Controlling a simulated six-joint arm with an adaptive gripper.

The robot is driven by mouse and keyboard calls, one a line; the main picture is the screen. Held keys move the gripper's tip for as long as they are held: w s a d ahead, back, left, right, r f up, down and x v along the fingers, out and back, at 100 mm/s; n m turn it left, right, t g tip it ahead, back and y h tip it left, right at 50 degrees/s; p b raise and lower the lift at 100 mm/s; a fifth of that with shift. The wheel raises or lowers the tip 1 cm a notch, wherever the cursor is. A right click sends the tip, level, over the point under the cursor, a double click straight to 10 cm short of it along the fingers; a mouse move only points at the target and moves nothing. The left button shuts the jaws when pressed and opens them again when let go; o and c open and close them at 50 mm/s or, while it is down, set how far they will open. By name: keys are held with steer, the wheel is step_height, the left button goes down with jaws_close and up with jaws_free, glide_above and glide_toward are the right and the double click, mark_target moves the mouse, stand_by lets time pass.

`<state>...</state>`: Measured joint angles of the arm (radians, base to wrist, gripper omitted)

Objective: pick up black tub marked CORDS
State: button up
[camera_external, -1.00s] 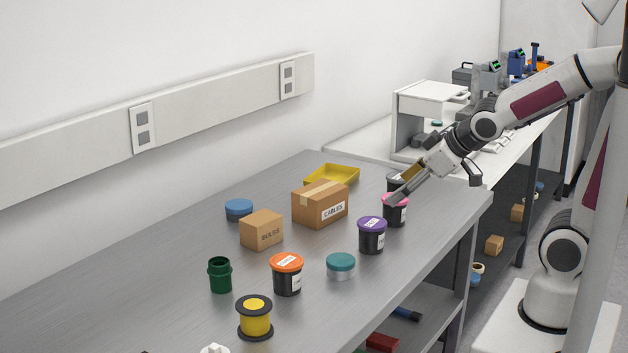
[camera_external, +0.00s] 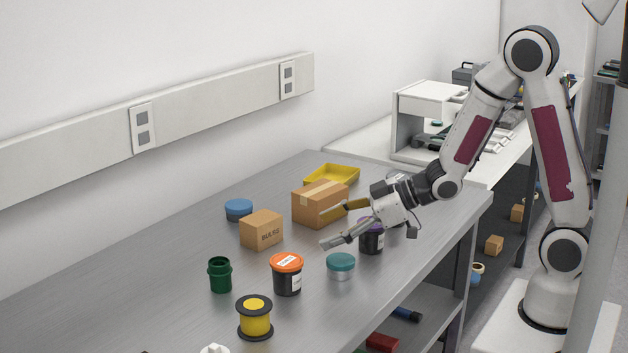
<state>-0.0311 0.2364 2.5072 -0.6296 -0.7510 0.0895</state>
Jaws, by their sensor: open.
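Several black tubs with labels stand on the grey bench. The black tub with an orange lid (camera_external: 287,277) stands upright near the front; the writing on its label is too small to read for certain. The black tub with a purple lid (camera_external: 372,241) is partly hidden behind my gripper. My gripper (camera_external: 328,226) is open and empty, its fingers pointing left above the bench. It is up and to the right of the orange-lidded tub and apart from it. The pink-lidded tub farther back is mostly hidden by my gripper and wrist.
A teal-lidded tin (camera_external: 341,266) stands just right of the orange-lidded tub. A yellow spool (camera_external: 255,317) and a green jar (camera_external: 220,275) stand left of it. The BULBS box (camera_external: 262,230), CABLES box (camera_external: 315,210), blue tin (camera_external: 238,210) and yellow tray (camera_external: 331,174) are behind. The bench's left side is clear.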

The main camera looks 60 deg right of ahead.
mark_target(302, 259)
steer(key=a+f+y, duration=0.1)
steer(key=a, duration=0.1)
steer(key=s+a+f+y, duration=0.1)
steer(key=a, duration=0.1)
steer(key=a+f+n+y, duration=0.1)
steer(key=a, duration=0.1)
steer(key=shift+s+g, duration=0.2)
steer(key=shift+g, duration=0.1)
steer(key=shift+s+a+y, duration=0.2)
steer(key=shift+a+y, duration=0.25)
steer(key=shift+y, duration=0.15)
steer(key=shift+x, duration=1.3)
steer(key=shift+f, duration=0.1)
steer(key=shift+x, duration=2.55)
steer(key=c, duration=1.2)
